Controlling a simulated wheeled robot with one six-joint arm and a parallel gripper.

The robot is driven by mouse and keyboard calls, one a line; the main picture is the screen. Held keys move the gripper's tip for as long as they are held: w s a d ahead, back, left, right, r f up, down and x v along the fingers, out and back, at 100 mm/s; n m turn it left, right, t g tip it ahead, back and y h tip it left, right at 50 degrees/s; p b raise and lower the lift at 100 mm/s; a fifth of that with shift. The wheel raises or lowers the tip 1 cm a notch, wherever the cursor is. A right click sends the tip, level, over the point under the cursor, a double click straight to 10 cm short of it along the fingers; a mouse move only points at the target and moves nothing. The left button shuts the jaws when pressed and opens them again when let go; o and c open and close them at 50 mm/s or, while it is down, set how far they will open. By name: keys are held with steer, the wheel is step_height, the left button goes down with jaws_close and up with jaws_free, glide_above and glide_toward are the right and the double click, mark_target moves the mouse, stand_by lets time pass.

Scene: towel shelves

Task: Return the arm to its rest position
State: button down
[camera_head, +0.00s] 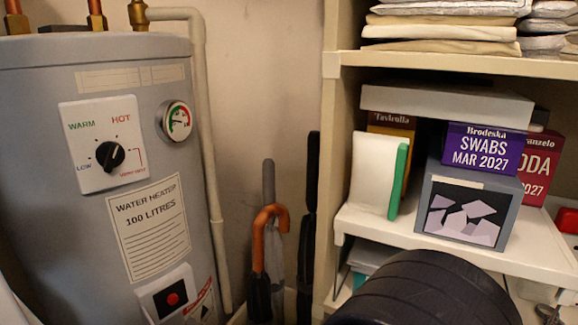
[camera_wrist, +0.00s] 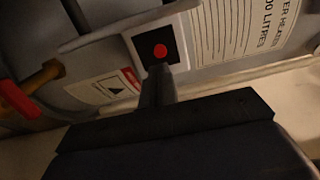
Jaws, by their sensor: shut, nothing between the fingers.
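My gripper (camera_wrist: 158,75) shows in the wrist view as a dark narrow pair of fingers, shut with nothing between them. It overlaps the lower edge of a white panel with a red button (camera_wrist: 160,50) on the water heater; whether it touches the panel cannot be told. In the head view a dark rounded link of my arm (camera_head: 425,292) fills the bottom right, in front of the shelves. My gripper is not visible in that view. The same red button (camera_head: 173,298) shows low on the grey heater (camera_head: 40,130).
Shelves (camera_head: 450,65) at right hold folded towels (camera_head: 440,32), a purple swabs box (camera_head: 483,148), a grey box (camera_head: 468,208) and a white-green item (camera_head: 378,175). An orange-handled umbrella (camera_head: 262,240) stands between heater and shelves. A pipe (camera_head: 208,150) runs beside the heater.

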steer(key=shift+v, duration=1.45)
